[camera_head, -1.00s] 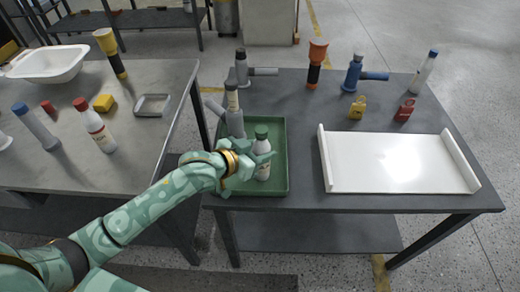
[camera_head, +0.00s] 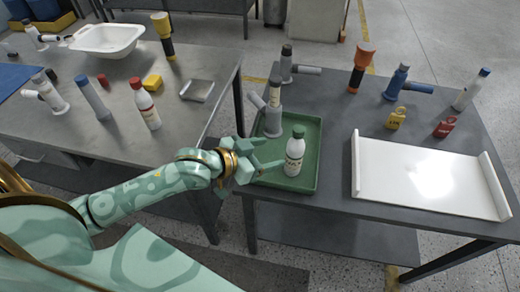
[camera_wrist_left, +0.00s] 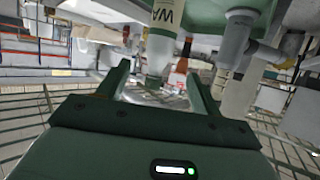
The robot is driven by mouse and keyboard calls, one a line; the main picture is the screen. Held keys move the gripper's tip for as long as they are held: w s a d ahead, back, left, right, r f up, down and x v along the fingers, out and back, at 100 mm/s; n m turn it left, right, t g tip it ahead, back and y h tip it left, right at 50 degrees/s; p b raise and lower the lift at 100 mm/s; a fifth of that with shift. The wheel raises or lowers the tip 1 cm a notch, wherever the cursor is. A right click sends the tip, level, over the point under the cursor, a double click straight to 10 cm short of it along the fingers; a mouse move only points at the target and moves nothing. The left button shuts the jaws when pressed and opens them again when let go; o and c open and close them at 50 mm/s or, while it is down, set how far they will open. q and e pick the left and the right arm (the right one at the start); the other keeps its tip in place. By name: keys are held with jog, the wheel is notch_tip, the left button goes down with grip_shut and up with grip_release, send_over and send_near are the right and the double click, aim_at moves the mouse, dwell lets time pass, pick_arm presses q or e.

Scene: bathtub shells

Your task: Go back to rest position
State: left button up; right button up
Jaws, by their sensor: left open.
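My left gripper (camera_head: 262,165) is open and empty. It is just left of a white bottle with a green cap (camera_head: 295,152), which stands upright in the green tray (camera_head: 312,160) on the right table. In the left wrist view the two fingers (camera_wrist_left: 150,85) are spread apart, and the bottle (camera_wrist_left: 163,25) shows beyond them, not between them. The left forearm reaches across the gap between the two tables. My right gripper is not in view.
A grey pipe-like fitting (camera_head: 273,115) stands in the tray's back left. The right table holds a white panel with raised ends (camera_head: 425,178) and several bottles and padlocks. The left table holds a white basin (camera_head: 107,38), a red-capped bottle (camera_head: 145,103) and a yellow block (camera_head: 152,82).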

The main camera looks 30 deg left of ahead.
pick_arm(q)
jog(key=shift+v, duration=0.85)
